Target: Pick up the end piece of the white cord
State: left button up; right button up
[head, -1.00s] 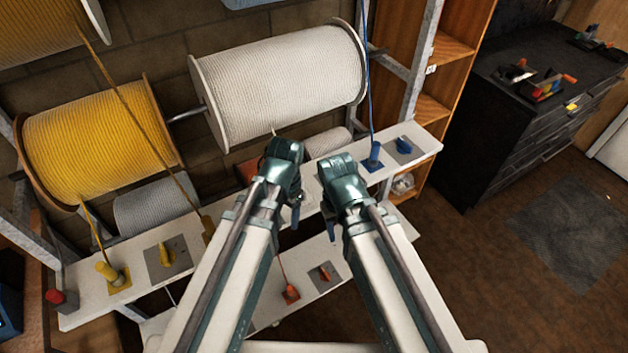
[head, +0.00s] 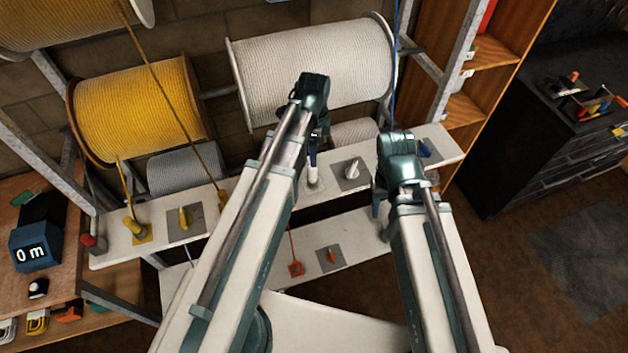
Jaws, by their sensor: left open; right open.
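The big white cord spool (head: 315,70) hangs on the rack at upper centre. The white end piece (head: 313,176) stands upright on the upper white shelf, below the spool, with its top partly hidden. The cord between spool and end piece is mostly hidden behind my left gripper (head: 318,135). That gripper is open, in front of the spool and above the end piece in the picture; I see no contact. My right gripper (head: 380,205) is open, to the right of the end piece, at the shelf's right part, holding nothing that I can see.
A white cleat on a grey plate (head: 352,174) sits just right of the end piece. The yellow end piece (head: 136,229) is far left on the shelf (head: 108,252). An orange end piece (head: 296,268) is on the lower shelf. A blue cord (head: 395,60) hangs at right.

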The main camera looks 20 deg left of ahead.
aim_at(313, 174)
pick_arm(q)
notch_tip(313, 174, down, 7)
jog(key=b, duration=0.6)
jog(key=shift+f, duration=0.1)
jog(key=f+b, duration=0.1)
jog(key=b, duration=0.1)
jog(key=f+b, duration=0.3)
jog(key=f, duration=0.1)
jog(key=shift+w+a+f+b, duration=0.2)
jog(key=shift+w+a+b, duration=0.1)
jog(key=shift+w+b, duration=0.1)
jog(key=shift+r, duration=0.1)
jog(key=shift+c, duration=0.3)
grip_shut()
